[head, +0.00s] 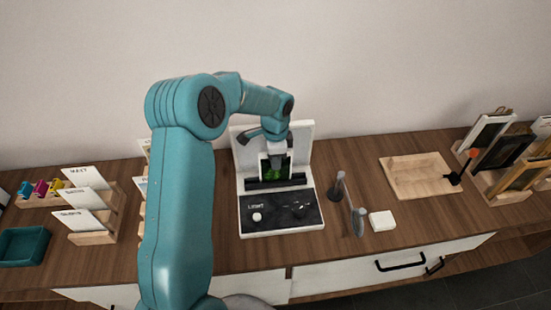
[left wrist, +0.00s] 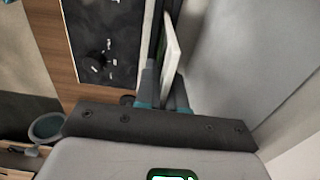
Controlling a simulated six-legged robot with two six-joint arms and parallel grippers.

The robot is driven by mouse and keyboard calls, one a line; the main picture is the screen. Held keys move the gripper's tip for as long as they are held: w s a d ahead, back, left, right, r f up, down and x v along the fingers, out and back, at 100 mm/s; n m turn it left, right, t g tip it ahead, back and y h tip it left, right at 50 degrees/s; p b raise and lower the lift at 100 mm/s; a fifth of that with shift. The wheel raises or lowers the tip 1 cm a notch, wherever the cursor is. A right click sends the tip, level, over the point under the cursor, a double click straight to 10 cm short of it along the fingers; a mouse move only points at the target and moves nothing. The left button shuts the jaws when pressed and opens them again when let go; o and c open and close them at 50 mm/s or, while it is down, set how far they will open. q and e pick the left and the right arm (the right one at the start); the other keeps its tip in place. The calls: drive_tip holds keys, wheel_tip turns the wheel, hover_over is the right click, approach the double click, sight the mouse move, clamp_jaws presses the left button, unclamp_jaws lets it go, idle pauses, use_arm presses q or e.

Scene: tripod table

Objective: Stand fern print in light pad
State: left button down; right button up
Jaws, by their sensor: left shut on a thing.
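The fern print (head: 275,168), a small pale-edged panel with a green fern on dark, is upright in front of the white back panel of the light pad (head: 309,170). My left gripper (head: 275,148) is above it, shut on its top edge. In the left wrist view the print (left wrist: 172,48) shows nearly edge-on between the fingers (left wrist: 163,92). The print's lower edge is at the dark bar of the pad; I cannot tell whether it sits in a slot. The pad's black base also shows in the left wrist view (left wrist: 105,45). My right gripper is out of view.
Card holders (head: 93,239) and a teal tray (head: 24,246) stand at left. A white block (head: 382,221) and grey upright pieces (head: 358,220) are right of the pad. A wooden board (head: 418,176) and a rack of frames (head: 500,185) are farther right.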

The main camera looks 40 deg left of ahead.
use_arm(q)
drive_tip(key=c, duration=1.1)
unclamp_jaws()
drive_tip(key=shift+c, duration=0.2)
drive_tip(key=shift+r+p, duration=3.2)
drive_tip(key=shift+r, duration=1.35)
drive_tip(key=shift+f, duration=0.1)
